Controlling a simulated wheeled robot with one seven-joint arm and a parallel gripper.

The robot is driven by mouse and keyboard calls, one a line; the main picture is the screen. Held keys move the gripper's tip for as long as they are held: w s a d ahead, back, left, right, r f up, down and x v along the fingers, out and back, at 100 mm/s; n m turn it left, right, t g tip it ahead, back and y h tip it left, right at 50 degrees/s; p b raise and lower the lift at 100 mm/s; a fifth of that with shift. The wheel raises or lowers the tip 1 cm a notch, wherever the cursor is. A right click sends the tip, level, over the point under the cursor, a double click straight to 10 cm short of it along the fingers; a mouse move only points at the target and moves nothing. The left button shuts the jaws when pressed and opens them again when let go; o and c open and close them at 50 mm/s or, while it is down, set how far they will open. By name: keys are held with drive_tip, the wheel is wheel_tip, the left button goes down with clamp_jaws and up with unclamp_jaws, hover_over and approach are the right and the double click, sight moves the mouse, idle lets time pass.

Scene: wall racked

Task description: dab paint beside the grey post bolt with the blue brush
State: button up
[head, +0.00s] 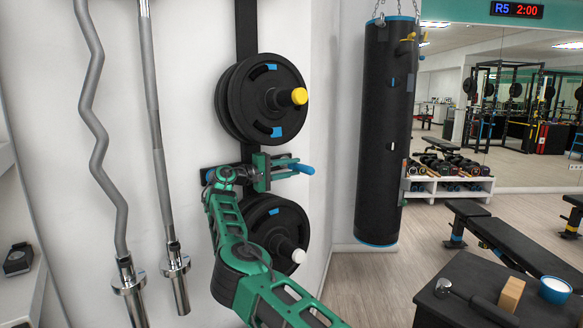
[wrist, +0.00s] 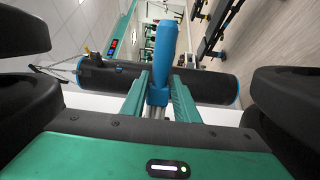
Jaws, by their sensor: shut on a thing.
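My gripper (head: 276,172) is shut on the blue brush (head: 303,169) and holds it in front of the wall rack, in the gap between the upper and lower weight plates. The blue handle sticks out to the right past the fingers. In the wrist view, the handle (wrist: 165,45) rises between my two green fingers. The bristle end cannot be made out. A grey post bolt cannot be made out.
Black plates (head: 236,102) on a yellow-ended peg (head: 299,96) are just above my gripper. Lower plates (head: 262,218) with a white-ended peg (head: 298,256) are close below. A punching bag (head: 384,130) hangs to the right. A dark table (head: 450,310) holds a hammer, a block and a tub.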

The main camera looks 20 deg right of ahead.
drive_tip(key=shift+d+f, duration=0.3)
drive_tip(key=shift+a+f, duration=0.2)
drive_tip(key=shift+a, duration=0.45)
drive_tip(key=shift+v, duration=1.2)
drive_tip(key=shift+r, duration=0.15)
drive_tip(key=shift+f, duration=0.4)
drive_tip(key=s+a, duration=0.3)
drive_tip(key=a, duration=0.2)
drive_tip(key=shift+a+r, duration=0.2)
drive_tip(key=shift+a, duration=0.05)
drive_tip(key=shift+w+a, duration=0.1)
drive_tip(key=shift+w, duration=0.1)
